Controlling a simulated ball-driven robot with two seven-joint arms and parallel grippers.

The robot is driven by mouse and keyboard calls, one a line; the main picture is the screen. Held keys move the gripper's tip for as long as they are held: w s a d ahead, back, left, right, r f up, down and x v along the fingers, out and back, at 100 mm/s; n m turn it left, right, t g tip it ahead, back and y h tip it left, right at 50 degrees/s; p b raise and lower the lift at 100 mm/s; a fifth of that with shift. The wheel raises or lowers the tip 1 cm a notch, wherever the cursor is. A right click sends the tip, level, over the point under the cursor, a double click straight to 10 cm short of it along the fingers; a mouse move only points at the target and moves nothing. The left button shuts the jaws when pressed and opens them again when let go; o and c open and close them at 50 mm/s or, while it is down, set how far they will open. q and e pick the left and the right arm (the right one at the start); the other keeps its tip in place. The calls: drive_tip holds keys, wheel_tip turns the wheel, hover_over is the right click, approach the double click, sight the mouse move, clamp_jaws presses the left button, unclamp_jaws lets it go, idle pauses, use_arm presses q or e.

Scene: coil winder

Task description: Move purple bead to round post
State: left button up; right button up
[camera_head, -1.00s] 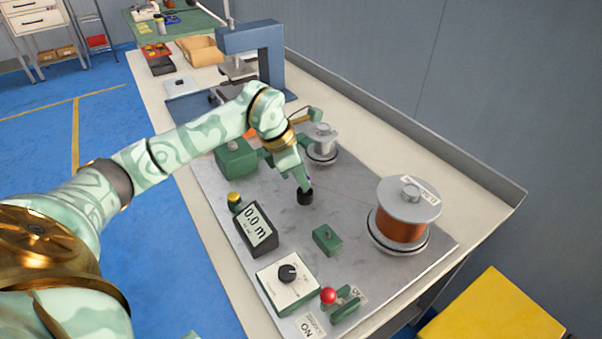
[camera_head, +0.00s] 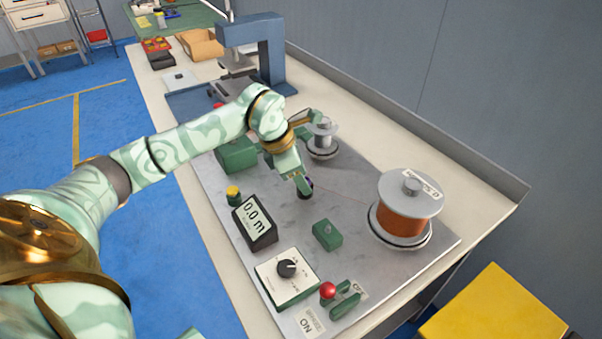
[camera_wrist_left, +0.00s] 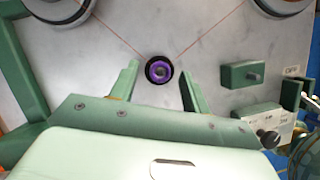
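The purple bead (camera_wrist_left: 159,70) shows as a purple ring with a dark centre in the left wrist view. A black round piece (camera_wrist_left: 150,64) surrounds it, apparently the round post, though I cannot tell exactly how the bead sits on it. My left gripper (camera_wrist_left: 158,73) has its two green fingers apart, one on each side of the bead, with gaps visible. In the head view my left gripper (camera_head: 303,188) points down over the black piece and mostly hides it; a speck of the purple bead (camera_head: 311,183) shows beside the fingertips. My right gripper is not in view.
Thin wires run from the copper spool (camera_head: 402,222) and the smaller spool (camera_head: 321,140) towards the bead. A small green block (camera_head: 327,235), a meter display (camera_head: 255,223), a dial box (camera_head: 287,275) and a red-knobbed lever (camera_head: 328,290) stand on the grey plate (camera_head: 365,262).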

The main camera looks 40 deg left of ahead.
use_arm(q)
drive_tip(key=shift+r, duration=0.1)
drive_tip(key=p+v, duration=0.4)
drive_tip(key=v, duration=1.2)
drive_tip(key=shift+p, duration=0.3)
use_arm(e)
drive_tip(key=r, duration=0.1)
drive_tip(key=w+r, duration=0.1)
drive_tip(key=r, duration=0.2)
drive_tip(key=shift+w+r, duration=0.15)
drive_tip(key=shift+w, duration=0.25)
use_arm(q)
drive_tip(key=shift+a, duration=0.15)
